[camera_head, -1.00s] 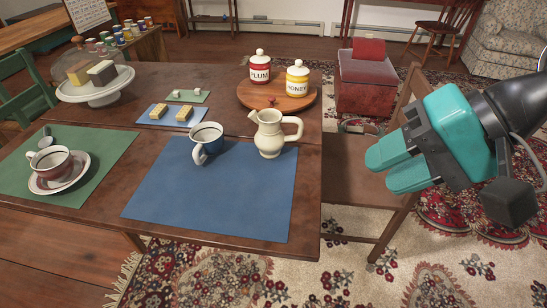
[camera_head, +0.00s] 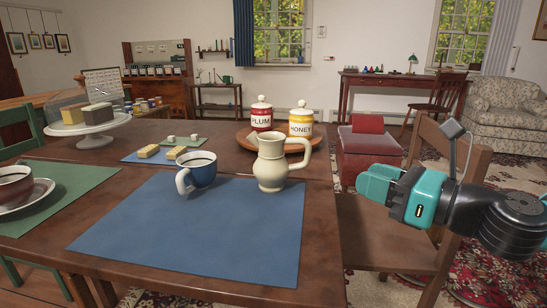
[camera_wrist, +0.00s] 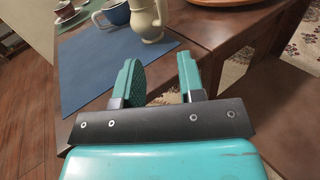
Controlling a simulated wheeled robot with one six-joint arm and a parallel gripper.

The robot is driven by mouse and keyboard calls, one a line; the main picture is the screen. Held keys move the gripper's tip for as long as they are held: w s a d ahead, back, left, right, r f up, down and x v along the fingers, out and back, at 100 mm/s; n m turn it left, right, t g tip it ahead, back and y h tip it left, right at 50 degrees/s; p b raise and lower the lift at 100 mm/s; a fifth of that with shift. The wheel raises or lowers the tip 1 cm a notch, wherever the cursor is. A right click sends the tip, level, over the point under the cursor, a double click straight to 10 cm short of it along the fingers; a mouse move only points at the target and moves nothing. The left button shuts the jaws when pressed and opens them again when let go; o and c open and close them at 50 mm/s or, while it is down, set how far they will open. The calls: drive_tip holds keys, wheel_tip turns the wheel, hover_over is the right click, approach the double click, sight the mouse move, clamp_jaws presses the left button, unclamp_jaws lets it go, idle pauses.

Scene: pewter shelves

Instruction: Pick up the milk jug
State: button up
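The milk jug (camera_head: 271,165) is cream, with a spout at its upper left and a handle on its right. It stands upright at the far right part of the blue placemat (camera_head: 190,240). In the wrist view the jug (camera_wrist: 148,20) shows at the top, its upper part cut off by the frame. My gripper (camera_head: 368,184) is to the right of the jug, beyond the table's edge and near the wooden chair. In the wrist view its two teal fingers (camera_wrist: 160,75) are apart with nothing between them.
A blue-and-white cup (camera_head: 200,171) stands just left of the jug. Behind the jug, a round wooden board (camera_head: 243,137) holds the plum jar (camera_head: 261,116) and the honey jar (camera_head: 300,121). A wooden chair (camera_head: 385,235) is at the table's right side. The mat's front is bare.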

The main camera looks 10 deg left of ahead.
sight(310, 159)
drive_tip(key=p+x, duration=0.6)
drive_tip(key=x, duration=0.1)
drive_tip(key=shift+w+a+r, duration=0.1)
drive_tip(key=shift+a+r, duration=0.1)
drive_tip(key=shift+w+a+f+p, duration=0.15)
drive_tip(key=shift+w+a+p, duration=0.3)
drive_tip(key=shift+a, duration=0.15)
drive_tip(key=x, duration=0.4)
drive_tip(key=shift+w+a+f+p, duration=0.2)
drive_tip(key=shift+w+p, duration=0.1)
drive_tip(key=shift+p, duration=0.1)
clamp_jaws()
